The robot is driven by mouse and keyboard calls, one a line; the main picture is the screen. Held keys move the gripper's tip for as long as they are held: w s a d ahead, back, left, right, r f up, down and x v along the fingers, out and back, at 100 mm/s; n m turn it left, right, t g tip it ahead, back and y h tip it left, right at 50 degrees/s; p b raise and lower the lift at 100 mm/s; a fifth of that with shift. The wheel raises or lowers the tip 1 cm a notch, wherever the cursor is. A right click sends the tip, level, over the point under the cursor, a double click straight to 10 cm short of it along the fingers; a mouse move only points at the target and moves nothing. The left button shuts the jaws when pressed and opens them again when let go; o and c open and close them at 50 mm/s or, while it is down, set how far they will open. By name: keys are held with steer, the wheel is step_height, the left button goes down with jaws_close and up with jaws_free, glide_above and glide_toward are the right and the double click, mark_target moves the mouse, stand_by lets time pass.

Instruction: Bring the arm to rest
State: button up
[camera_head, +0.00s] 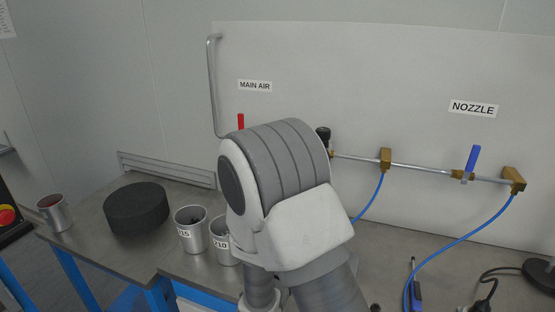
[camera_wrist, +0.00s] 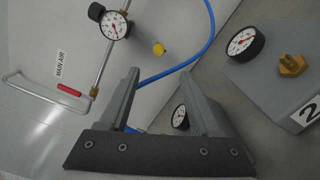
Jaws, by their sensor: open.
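My arm fills the middle of the head view, its grey and white link raised in front of the wall panel. My gripper is hidden in the head view. In the wrist view my gripper (camera_wrist: 160,90) is open, its two dark fingers apart with nothing held between them. Behind the fingers the wrist view shows a small gauge (camera_wrist: 181,116) and a blue hose (camera_wrist: 180,66).
Metal cups (camera_head: 191,230) and a black round block (camera_head: 136,208) stand on the bench at left. A pipe with a blue-handled valve (camera_head: 470,163) runs along the wall at right. In the wrist view, a gauge (camera_wrist: 114,25) and a grey block with a brass fitting (camera_wrist: 291,65) show.

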steer(key=s+d+r+m+g+h, duration=0.3)
steer(key=d+r+m, duration=0.1)
steer(key=d, duration=0.2)
steer(key=s+d+r+m+g+h, duration=0.3)
steer(key=d+g, duration=0.1)
steer(key=d, duration=0.2)
steer(key=s+d+r+m+g+y, duration=0.2)
steer(key=s+d+m+g, duration=0.45)
steer(key=s, duration=0.45)
steer(key=s+a+m+g+y, duration=0.2)
steer(key=s+a+m+y, duration=0.15)
steer(key=s+y, duration=0.3)
steer(key=s+a+r+m+t+y+p, duration=0.1)
steer(key=a+r+t+y, duration=0.3)
steer(key=a, duration=0.4)
steer(key=shift+s+a+r+t+y, duration=0.35)
steer(key=shift+r+y, duration=0.2)
steer(key=shift+r, duration=0.35)
steer(key=shift+a, duration=0.2)
